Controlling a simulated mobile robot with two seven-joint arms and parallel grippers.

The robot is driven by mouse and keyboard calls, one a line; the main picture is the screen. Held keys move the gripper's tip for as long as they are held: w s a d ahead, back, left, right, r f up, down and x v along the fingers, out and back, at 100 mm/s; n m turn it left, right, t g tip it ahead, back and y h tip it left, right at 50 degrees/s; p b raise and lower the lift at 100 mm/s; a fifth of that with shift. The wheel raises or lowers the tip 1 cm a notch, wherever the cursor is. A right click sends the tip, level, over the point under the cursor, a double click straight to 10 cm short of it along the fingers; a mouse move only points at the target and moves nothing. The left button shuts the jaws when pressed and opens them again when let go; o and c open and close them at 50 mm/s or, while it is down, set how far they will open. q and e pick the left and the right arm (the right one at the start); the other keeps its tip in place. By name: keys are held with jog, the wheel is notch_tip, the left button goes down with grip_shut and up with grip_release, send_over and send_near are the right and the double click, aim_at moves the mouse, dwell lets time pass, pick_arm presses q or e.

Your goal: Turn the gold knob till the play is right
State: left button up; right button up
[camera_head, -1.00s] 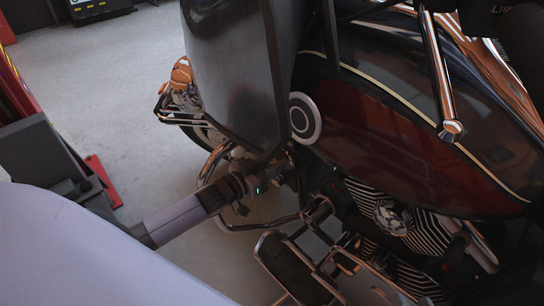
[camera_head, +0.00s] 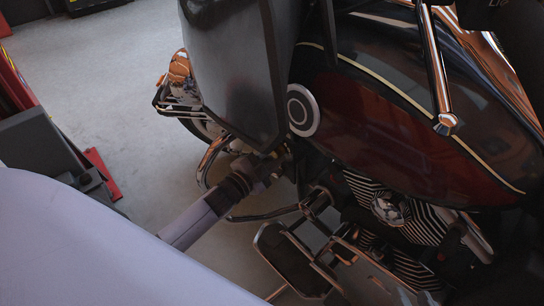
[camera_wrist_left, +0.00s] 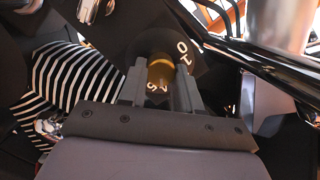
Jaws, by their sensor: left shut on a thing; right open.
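The gold knob (camera_wrist_left: 160,74) shows in the left wrist view, between the two fingers of my left gripper (camera_wrist_left: 160,88). The fingers are shut on it from both sides. Pale marks like digits show on the knob, and larger ones show on the dark dial (camera_wrist_left: 188,58) just behind it. In the head view my left gripper (camera_head: 278,164) reaches in beside the motorcycle (camera_head: 385,135), below the dark fairing. The knob is hidden there. My right gripper is not in view.
The dark fairing (camera_head: 228,75) hangs close above my left gripper. A chrome and black footboard (camera_head: 290,262) and the striped engine fins (camera_head: 410,215) are close to the right. Clear grey floor (camera_head: 100,75) lies to the left, with a red stand foot (camera_head: 104,172).

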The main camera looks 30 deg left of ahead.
pick_arm(q)
jog(key=shift+m, duration=0.5)
jog(key=shift+d+m, duration=0.1)
jog(key=shift+m, duration=0.2)
pick_arm(e)
jog(key=shift+w+a+r, duration=0.1)
jog(key=shift+w+a, duration=0.15)
jog(key=shift+a+y, duration=0.1)
jog(key=shift+y, duration=0.2)
pick_arm(q)
jog(key=o, duration=1.1)
jog(key=shift+c, duration=0.2)
jog(key=shift+s, duration=0.1)
pick_arm(e)
jog(key=shift+r, duration=0.1)
pick_arm(q)
jog(key=shift+s, duration=0.25)
jog(key=p+v, duration=0.1)
jog(key=v, duration=0.5)
jog(key=shift+s, duration=0.2)
pick_arm(e)
jog(key=shift+s+d+h, duration=0.3)
jog(key=shift+d+h, duration=0.2)
jog(key=shift+d, duration=0.45)
